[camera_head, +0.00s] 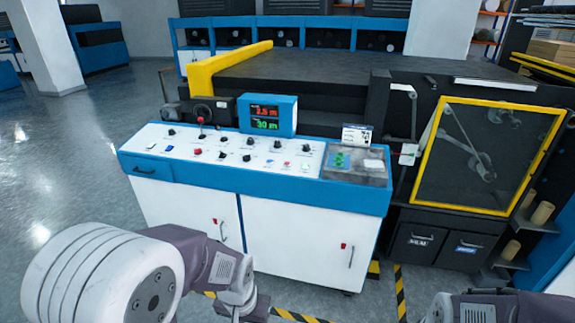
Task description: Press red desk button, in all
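The control desk (270,205), with a blue top edge and white cabinet doors, stands in the middle of the view. On its sloped white panel, a red button (198,152) sits left of centre among several black knobs. A red-topped lever (201,122) stands above it. A smaller reddish control (287,164) lies further right. My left arm comes in from the lower left; the dark end (256,308) of it is in front of the desk, well below the panel, its fingers not clear. Only part of my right arm shows at the bottom right; its gripper is out of frame.
A blue display box (268,115) with red and green digits stands behind the panel. A clear-covered box (354,164) sits at the desk's right end. A yellow-framed machine window (480,155) is to the right. Open grey floor (60,200) lies left.

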